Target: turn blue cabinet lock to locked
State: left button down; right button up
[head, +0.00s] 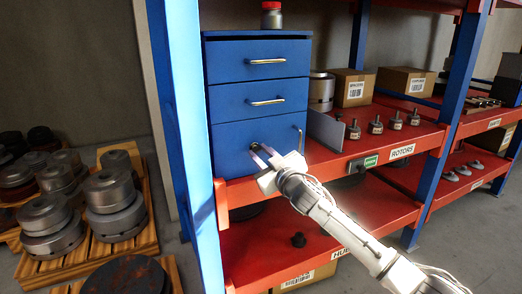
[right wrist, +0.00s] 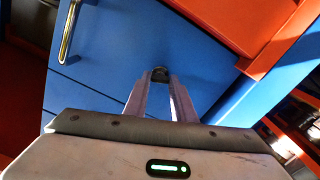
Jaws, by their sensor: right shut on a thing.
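The blue cabinet (head: 225,98) stands on the red shelf, with two drawers above a larger lower front. My left gripper is not in view.
A vertical handle (head: 299,138) sits at the right edge of the lower front. The blue rack post (head: 178,110) stands close left of the cabinet. Boxes (head: 352,88) and several small metal parts (head: 376,125) occupy the shelf to the right.

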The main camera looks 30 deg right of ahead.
jog(key=shift+r+n+p, duration=0.1)
jog(key=shift+n+p, duration=0.3)
jog(key=shift+n, duration=0.6)
jog(key=n+p, duration=0.1)
jog(key=n, duration=0.1)
jog(key=shift+n, duration=0.4)
jog(key=n+p, duration=0.1)
jog(key=n, duration=0.1)
jog(key=shift+n, duration=0.3)
jog(key=n, duration=0.3)
jog(key=shift+n+p, duration=0.3)
jog(key=shift+p, duration=0.1)
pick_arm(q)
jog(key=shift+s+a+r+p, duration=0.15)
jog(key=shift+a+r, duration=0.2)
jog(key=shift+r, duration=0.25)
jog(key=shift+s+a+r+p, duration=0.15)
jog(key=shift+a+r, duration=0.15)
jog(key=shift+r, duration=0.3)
pick_arm(e)
jog(key=shift+n, duration=1.5)
jog(key=o, duration=1.1)
jog(key=shift+c, duration=0.2)
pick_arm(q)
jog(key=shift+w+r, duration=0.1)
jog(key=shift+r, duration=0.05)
